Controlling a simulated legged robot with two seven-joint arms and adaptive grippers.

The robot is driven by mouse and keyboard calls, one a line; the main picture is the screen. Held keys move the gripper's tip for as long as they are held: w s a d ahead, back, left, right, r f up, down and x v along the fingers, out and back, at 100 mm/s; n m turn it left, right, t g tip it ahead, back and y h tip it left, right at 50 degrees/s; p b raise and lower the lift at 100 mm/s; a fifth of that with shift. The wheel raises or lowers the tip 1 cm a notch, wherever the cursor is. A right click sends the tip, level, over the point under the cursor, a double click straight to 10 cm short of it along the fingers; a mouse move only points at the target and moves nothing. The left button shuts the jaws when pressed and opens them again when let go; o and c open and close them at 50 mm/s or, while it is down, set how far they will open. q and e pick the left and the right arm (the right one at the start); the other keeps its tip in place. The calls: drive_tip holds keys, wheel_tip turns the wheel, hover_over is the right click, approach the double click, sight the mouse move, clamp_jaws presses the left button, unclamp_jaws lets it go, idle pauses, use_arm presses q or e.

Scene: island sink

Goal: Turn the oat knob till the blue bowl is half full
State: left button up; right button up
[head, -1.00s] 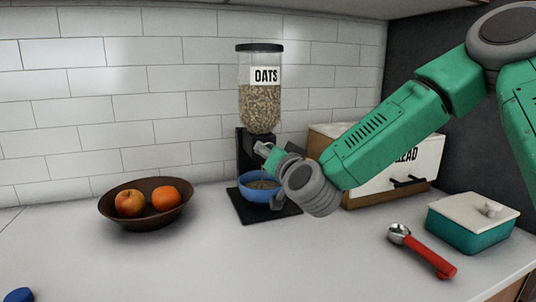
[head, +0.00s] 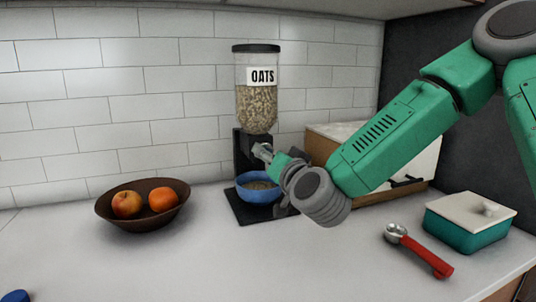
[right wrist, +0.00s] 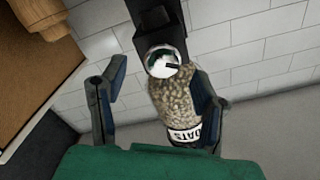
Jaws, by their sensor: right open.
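The oat dispenser (head: 257,108) stands against the tiled wall, its clear hopper labelled OATS and partly filled. My right gripper (head: 264,154) is in front of the dispenser. In the right wrist view my right gripper (right wrist: 157,98) is open, fingers apart, with the knob beyond them. My left gripper is out of view.
A brown bowl (head: 140,217) with two fruits stands left. A bread box (head: 412,165) is behind my right arm. A red-handled scoop (head: 425,255) and a teal lidded box (head: 465,235) lie right. The counter's front middle is clear.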

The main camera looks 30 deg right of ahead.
drive_tip(key=v, duration=0.4)
drive_tip(key=shift+s, duration=0.2)
idle(0.3)
